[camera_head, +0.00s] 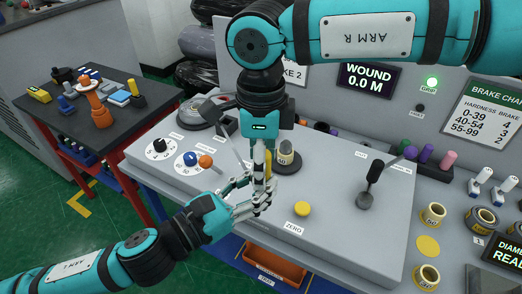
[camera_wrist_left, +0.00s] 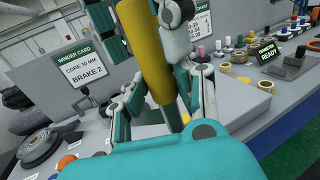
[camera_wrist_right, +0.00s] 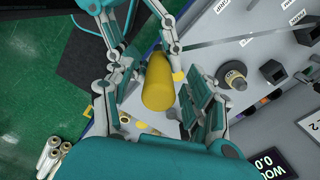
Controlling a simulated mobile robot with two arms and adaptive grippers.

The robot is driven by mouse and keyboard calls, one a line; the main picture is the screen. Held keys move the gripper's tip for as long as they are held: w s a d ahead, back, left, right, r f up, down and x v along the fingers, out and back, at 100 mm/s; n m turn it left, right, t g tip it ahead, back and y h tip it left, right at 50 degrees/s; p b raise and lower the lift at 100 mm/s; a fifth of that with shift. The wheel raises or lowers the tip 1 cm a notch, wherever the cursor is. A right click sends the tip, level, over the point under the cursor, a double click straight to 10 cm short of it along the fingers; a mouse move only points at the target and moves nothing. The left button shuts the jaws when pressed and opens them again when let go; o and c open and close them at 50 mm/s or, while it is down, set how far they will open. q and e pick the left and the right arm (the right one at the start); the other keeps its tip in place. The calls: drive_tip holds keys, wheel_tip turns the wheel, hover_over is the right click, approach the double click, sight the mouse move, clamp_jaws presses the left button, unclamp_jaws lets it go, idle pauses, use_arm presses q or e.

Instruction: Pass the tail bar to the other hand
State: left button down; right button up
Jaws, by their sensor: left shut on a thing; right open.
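The tail bar is a yellow cylinder (camera_wrist_left: 150,55). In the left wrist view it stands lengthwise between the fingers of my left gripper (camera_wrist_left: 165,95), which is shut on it. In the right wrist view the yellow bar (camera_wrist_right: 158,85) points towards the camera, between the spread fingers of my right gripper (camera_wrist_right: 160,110). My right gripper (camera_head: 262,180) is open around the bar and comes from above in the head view. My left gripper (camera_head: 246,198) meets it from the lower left. The fingers largely hide the bar in the head view.
Both grippers are above a grey console (camera_head: 330,240) with knobs, a yellow button (camera_head: 302,208) and a black lever (camera_head: 374,172). A small cup-like roll (camera_head: 286,155) stands close behind the grippers. A dark side table (camera_head: 100,125) with tools is at left. Several yellow rolls lie at right.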

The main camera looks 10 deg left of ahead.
clamp_jaws()
use_arm(q)
drive_tip(key=c, duration=1)
unclamp_jaws()
